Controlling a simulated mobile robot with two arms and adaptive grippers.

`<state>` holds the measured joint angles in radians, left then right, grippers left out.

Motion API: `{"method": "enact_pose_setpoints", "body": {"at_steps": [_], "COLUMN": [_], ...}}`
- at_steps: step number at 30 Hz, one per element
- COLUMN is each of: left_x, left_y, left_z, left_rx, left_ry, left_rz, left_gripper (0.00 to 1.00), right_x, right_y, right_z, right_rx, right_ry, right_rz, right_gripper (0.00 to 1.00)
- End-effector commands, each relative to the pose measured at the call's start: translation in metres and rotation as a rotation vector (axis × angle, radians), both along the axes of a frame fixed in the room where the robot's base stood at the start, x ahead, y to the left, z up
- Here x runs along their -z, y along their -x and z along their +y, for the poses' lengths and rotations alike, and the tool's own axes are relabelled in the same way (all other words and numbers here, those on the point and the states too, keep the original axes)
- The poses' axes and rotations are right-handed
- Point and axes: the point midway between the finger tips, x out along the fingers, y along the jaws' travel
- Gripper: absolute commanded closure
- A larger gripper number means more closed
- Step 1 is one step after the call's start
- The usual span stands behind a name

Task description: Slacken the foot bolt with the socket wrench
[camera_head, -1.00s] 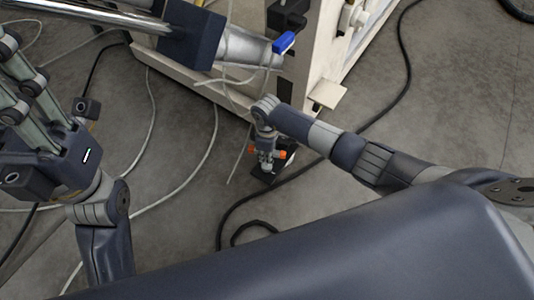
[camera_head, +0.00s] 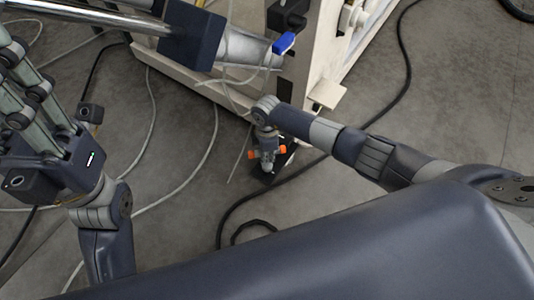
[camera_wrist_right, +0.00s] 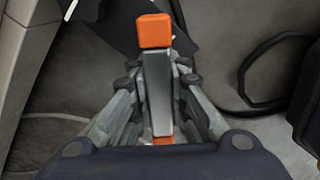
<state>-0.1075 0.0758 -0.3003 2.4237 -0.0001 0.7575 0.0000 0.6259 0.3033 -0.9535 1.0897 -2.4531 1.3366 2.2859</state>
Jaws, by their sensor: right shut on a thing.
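The socket wrench shows two orange ends (camera_head: 281,149) on either side of my right gripper (camera_head: 267,164), low beside the corner of the cream machine. In the right wrist view the wrench's grey bar (camera_wrist_right: 158,90) with an orange end runs between the fingers of my right gripper (camera_wrist_right: 158,75), which is shut on it. The foot bolt is hidden under the gripper and wrench. My left gripper (camera_head: 38,95) is raised at the left, far from the wrench; its fingertips are not clear.
The cream machine frame (camera_head: 308,70) stands just behind the right gripper. A dark plate (camera_head: 268,178) lies on the floor below the gripper. A black cable (camera_head: 222,222) and pale cables (camera_head: 206,150) cross the grey floor.

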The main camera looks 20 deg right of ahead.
Motion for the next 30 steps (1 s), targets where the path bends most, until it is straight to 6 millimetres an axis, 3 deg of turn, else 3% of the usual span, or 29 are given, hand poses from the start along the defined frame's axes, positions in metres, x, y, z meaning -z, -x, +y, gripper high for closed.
{"method": "enact_pose_setpoints", "body": {"at_steps": [7,16,24,30], "left_x": [-0.0018,-0.0017,-0.0017,-0.0012], "left_y": [0.0009,0.0012,0.0008,0.0007], "left_z": [0.0002,0.0003,0.0002,0.0002], "left_rx": [0.000,0.000,0.000,0.000], "left_ry": [0.001,0.001,0.001,0.000], "left_rz": [-0.005,-0.006,-0.003,-0.001], "left_gripper": [0.60,0.60,0.60,0.60], "right_x": [-0.0013,-0.0013,-0.0024,-0.0021], "right_y": [-0.0004,-0.0004,-0.0009,-0.0006], "right_z": [0.0001,0.0005,0.0006,0.0007], "right_rx": [-0.178,-0.210,-0.398,-0.400], "right_ry": [0.001,0.000,0.000,0.000], "right_rz": [-0.001,-0.001,-0.001,-0.001], "right_gripper": [1.00,1.00,1.00,1.00]}}
